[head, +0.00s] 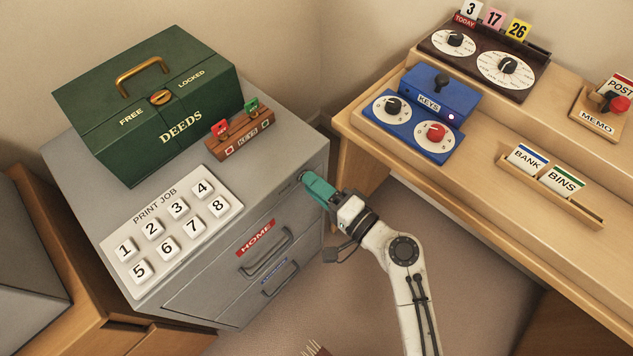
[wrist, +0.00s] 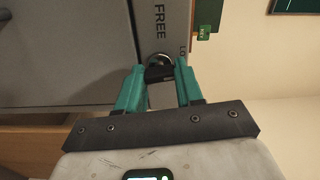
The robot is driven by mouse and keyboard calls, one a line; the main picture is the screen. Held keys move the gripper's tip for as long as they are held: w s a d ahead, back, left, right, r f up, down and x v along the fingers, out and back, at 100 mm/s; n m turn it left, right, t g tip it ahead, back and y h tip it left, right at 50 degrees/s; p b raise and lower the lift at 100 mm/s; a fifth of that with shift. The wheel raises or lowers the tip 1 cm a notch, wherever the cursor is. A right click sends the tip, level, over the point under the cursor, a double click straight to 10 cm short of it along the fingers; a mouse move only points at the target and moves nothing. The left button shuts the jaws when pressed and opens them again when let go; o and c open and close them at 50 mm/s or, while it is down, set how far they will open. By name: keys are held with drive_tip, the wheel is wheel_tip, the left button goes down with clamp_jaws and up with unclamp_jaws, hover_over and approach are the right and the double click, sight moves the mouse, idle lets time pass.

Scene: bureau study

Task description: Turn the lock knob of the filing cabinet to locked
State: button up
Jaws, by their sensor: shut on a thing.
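The grey filing cabinet (head: 300,215) stands at the left in the head view, with a red HOME label and drawer handles on its front. My gripper (head: 306,181) reaches the upper right corner of that front. In the wrist view my gripper (wrist: 160,75) has its two teal fingers shut on the dark grip of the lock knob (wrist: 159,72). A round metal ring shows behind the grip. The word FREE is printed beside the knob, and a second word is mostly hidden by a finger. In the head view the gripper hides the knob.
A green DEEDS box (head: 150,105), a small KEYS rack (head: 240,132) and a PRINT JOB button panel (head: 172,240) sit on the cabinet top. A wooden desk (head: 480,170) with a blue KEYS box (head: 440,95) stands to the right. Open floor lies between cabinet and desk.

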drive_tip(key=shift+m, duration=0.6)
drive_tip(key=o, duration=1)
drive_tip(key=shift+o, duration=0.2)
drive_tip(key=v, duration=1)
drive_tip(key=shift+s+d, duration=0.25)
drive_tip(key=shift+d, duration=0.1)
drive_tip(key=shift+f, duration=0.1)
